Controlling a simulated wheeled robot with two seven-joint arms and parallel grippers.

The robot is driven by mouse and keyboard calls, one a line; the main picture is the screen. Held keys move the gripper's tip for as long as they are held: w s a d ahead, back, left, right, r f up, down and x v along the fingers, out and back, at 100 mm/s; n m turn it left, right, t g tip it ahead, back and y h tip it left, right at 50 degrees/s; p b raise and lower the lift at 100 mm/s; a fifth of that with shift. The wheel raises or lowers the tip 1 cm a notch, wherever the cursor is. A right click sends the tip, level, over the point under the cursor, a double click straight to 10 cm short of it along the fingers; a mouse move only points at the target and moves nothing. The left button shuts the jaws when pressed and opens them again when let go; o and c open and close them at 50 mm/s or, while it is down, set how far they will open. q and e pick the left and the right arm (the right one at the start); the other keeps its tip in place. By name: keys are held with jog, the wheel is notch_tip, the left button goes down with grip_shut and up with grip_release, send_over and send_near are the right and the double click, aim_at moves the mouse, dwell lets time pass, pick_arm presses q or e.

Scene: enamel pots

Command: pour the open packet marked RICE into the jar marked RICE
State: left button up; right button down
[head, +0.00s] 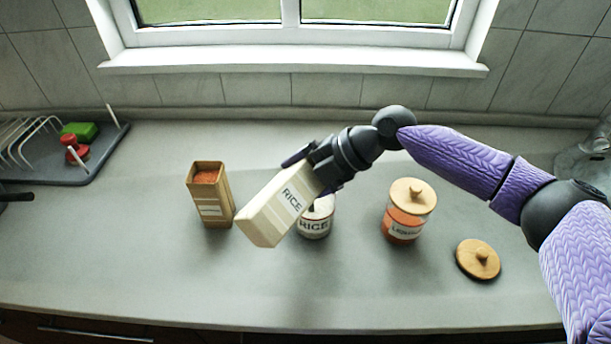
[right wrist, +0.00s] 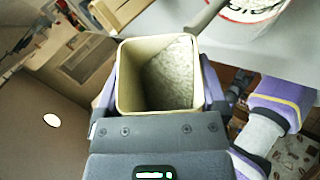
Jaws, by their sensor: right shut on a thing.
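My right gripper (head: 318,168) is shut on the cream packet marked RICE (head: 272,212). The packet is held tilted in the air, its open mouth at the gripper end and its closed base toward the lower left. In the right wrist view I look into the packet's square mouth (right wrist: 158,75), and pale grains lie inside. The jar marked RICE (head: 314,228) stands lidless on the counter, partly hidden behind the packet and gripper. Its rim shows at the top of the right wrist view (right wrist: 248,14), with white contents. I see no grains falling. My left gripper is not in view.
An open tan packet (head: 213,205) with orange contents stands left of the RICE packet. A lidded jar of orange lentils (head: 405,215) stands on the right, beside a loose wooden lid (head: 478,260). A dish rack (head: 60,150) is at the far left. The front counter is clear.

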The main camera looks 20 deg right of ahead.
jog(key=shift+w+d+r+m+g+y+b, duration=0.15)
jog(key=shift+m+g+y+b, duration=0.25)
jog(key=shift+b, duration=0.8)
dwell(0.5)
jog(key=n+t+h+p, duration=0.1)
jog(key=p, duration=0.1)
jog(key=r+t+h+p, duration=0.1)
jog(key=p, duration=0.1)
jog(key=shift+r+n+h, duration=0.25)
jog(key=shift+n+h, duration=0.05)
jog(key=shift+n, duration=0.1)
jog(key=shift+t+h+p, duration=0.3)
jog(key=shift+p, duration=0.35)
jog(key=shift+f, duration=0.2)
